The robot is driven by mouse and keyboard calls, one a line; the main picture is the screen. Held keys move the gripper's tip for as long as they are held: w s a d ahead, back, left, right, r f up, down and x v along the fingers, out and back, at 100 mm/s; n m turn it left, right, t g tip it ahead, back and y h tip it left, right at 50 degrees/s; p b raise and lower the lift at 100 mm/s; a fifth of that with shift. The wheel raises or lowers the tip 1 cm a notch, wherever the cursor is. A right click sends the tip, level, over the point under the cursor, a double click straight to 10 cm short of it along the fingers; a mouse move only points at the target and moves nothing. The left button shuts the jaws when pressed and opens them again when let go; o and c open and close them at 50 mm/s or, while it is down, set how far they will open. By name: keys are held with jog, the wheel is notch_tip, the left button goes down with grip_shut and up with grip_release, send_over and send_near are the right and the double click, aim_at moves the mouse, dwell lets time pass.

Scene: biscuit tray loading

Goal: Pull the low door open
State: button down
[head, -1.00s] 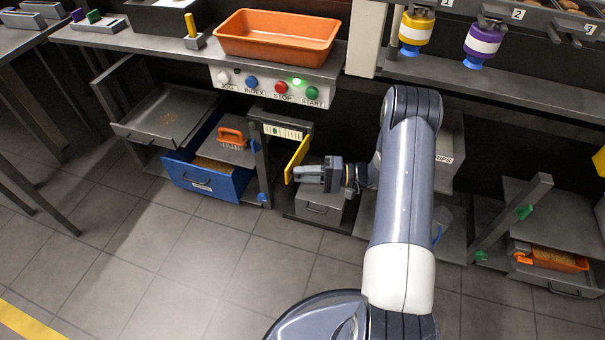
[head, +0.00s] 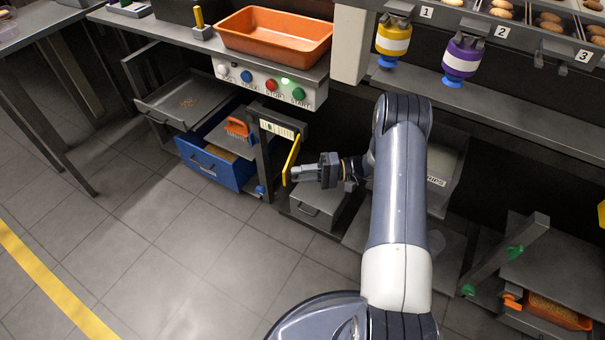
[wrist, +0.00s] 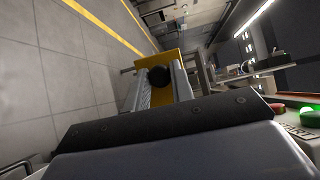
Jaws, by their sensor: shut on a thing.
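The low door is a yellow panel (head: 291,160) under the bench, seen nearly edge-on in the head view. It stands swung out from its dark frame, which has a pale label strip (head: 278,129) at the top. My gripper (head: 297,173) is at the lower part of the door, coming from the right. In the wrist view the yellow door (wrist: 174,62) lies straight ahead, with a round black knob (wrist: 159,77) between my two fingers (wrist: 162,88). The gripper is shut on this knob. The inside behind the door is mostly hidden.
A blue drawer (head: 211,167) with an orange brush (head: 237,128) stands open at left, below a grey tray (head: 185,103). A grey drawer box (head: 316,209) sits under my gripper. The orange tray (head: 273,37) is on the bench above. Tiled floor in front is clear.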

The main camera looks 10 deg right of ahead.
jog(key=c, duration=1.2)
grip_release()
jog(key=shift+c, duration=0.2)
jog(key=shift+r, duration=0.1)
